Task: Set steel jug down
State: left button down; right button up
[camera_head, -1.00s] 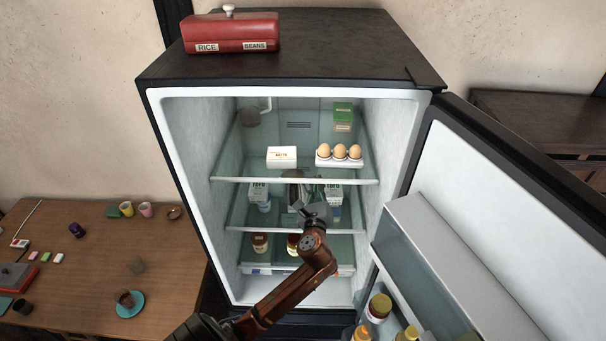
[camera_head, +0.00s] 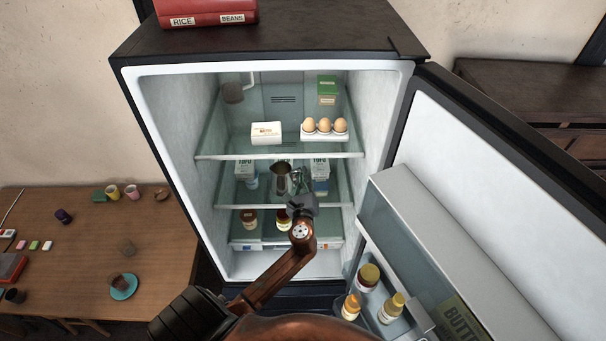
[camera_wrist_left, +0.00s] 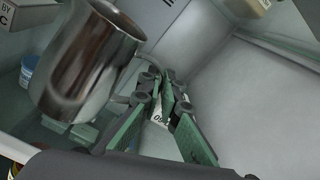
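In the left wrist view the jug (camera_wrist_left: 85,65) fills the upper left, just left of the fingers. My left gripper (camera_head: 298,178) is right of the jug and close to it. My right gripper is not in view.
Jars (camera_head: 250,219) are below. The open fridge door (camera_head: 480,190) bounds the right side.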

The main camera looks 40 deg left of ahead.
pick_arm(q)
jog(key=c, duration=2.3)
grip_release()
jog(key=shift+d+r, duration=0.15)
jog(key=shift+d, duration=0.1)
jog(key=shift+o, duration=0.7)
jog(key=shift+w+a, duration=0.1)
jog(key=shift+s+d, duration=0.25)
jog(key=b+v, duration=0.2)
jog(key=v, duration=0.9)
jog(key=shift+s, duration=0.25)
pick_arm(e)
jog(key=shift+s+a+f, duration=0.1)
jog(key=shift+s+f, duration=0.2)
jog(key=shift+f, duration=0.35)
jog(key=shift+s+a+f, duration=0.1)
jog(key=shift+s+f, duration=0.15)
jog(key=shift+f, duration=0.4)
